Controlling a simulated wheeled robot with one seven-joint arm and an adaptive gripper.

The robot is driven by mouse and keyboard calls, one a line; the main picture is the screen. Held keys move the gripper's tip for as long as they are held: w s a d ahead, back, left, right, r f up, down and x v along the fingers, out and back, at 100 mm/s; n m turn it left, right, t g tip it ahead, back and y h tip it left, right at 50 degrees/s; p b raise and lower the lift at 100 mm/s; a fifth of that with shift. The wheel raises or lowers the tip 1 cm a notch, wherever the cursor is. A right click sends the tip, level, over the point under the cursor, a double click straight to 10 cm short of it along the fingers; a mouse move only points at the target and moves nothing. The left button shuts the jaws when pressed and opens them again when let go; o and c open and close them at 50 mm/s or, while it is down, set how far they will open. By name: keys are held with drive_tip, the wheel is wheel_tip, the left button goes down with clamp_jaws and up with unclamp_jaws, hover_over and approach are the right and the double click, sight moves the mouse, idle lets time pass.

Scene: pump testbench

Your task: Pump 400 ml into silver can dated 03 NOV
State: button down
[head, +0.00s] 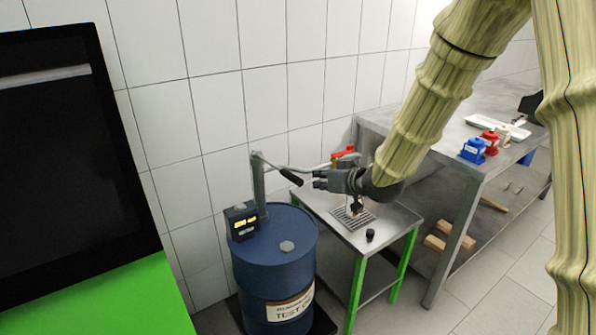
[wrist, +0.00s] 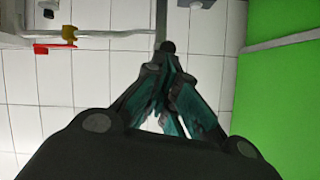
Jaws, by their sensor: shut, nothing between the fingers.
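My gripper (head: 318,181) is shut and empty, just right of the pump's black lever handle (head: 291,177). In the wrist view my gripper's teal-padded fingers (wrist: 172,84) converge just below the dark round handle end (wrist: 167,47); whether they touch is unclear. The pump post (head: 259,180) stands on a blue drum (head: 275,262). A meter with a lit yellow display (head: 242,222) sits on the drum; its digits are unreadable. A red valve lever (head: 344,154) is on the outlet pipe. I cannot make out a silver can or a date; my arm hides part of the small table.
The small steel table (head: 395,222) has a grate (head: 352,216) and a black cap (head: 370,235). A workbench (head: 440,150) at right holds a blue can (head: 473,151), a red can (head: 490,138) and a white tray (head: 515,131). A black-and-green panel (head: 80,170) stands at left.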

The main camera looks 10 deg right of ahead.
wheel_tip(320, 180, up, 7)
drive_tip(key=w+t, duration=0.1)
drive_tip(key=shift+w+d+n+y+b, duration=0.15)
drive_tip(key=shift+w+n+y+b, duration=0.2)
drive_tip(key=shift+y+b, duration=0.1)
drive_tip(key=shift+f, duration=0.15)
drive_tip(key=shift+w+a+f+p, duration=0.35)
drive_tip(key=shift+w+a+f, duration=0.45)
drive_tip(key=shift+w+f, duration=0.45)
drive_tip(key=shift+w+a+f+p, duration=0.35)
drive_tip(key=shift+w+a+f, duration=0.4)
drive_tip(key=shift+w+f, duration=0.5)
drive_tip(key=shift+w+a+f+p, duration=0.35)
drive_tip(key=shift+w+a+f, duration=0.45)
drive_tip(key=shift+w+f, duration=0.45)
drive_tip(key=shift+w, duration=0.15)
